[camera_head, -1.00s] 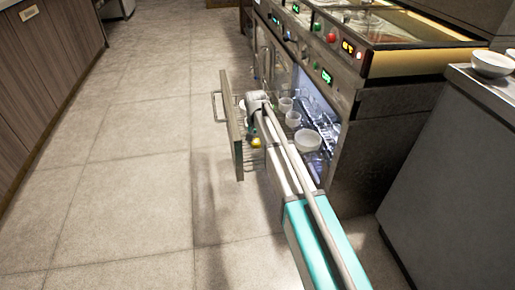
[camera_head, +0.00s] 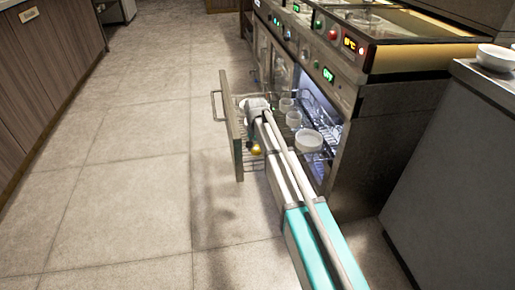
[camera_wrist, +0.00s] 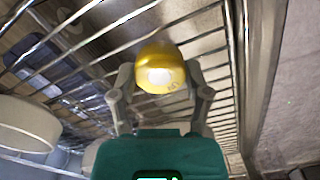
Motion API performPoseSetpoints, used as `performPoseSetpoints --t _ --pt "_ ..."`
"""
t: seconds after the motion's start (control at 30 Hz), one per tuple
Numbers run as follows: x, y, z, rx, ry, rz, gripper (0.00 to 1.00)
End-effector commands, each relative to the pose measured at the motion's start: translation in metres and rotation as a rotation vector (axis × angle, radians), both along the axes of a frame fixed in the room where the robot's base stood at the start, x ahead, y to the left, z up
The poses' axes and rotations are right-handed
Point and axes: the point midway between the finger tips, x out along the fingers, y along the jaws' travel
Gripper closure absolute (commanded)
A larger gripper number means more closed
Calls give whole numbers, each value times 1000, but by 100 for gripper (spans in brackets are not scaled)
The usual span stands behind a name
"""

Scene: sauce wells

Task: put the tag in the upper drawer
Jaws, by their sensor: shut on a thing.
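The tag (camera_wrist: 161,62) is a rounded gold-yellow piece with a pale spot, and my gripper (camera_wrist: 160,82) is shut on it, a finger on each side. In the head view the tag (camera_head: 256,149) shows as a small gold spot below the gripper's end. The upper drawer (camera_head: 238,138) is pulled out, with a flat front panel, a handle and a wire-rack bottom. My gripper and the tag are over the rack, near the front panel. Wire bars run beneath the tag in the wrist view; I cannot tell whether it touches them.
White bowls and cups stand in the drawer's inner part, the largest bowl (camera_head: 309,140) to the right of my arm. A pale bowl (camera_wrist: 28,124) is at the left of the wrist view. A grey counter (camera_head: 455,160) stands at right. The floor at left is clear.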

Motion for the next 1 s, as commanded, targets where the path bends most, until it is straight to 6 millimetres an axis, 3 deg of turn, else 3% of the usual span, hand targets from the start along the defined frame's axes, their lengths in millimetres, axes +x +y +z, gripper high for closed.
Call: performPoseSetpoints --t 0.03,0.2,0.73,1.0 --pt "0 0 -1 0 0 0 34" --pt "0 0 0 0 0 0 4" --pt "0 0 1 0 0 -1 4" --pt "0 0 14 0 0 -1 4"
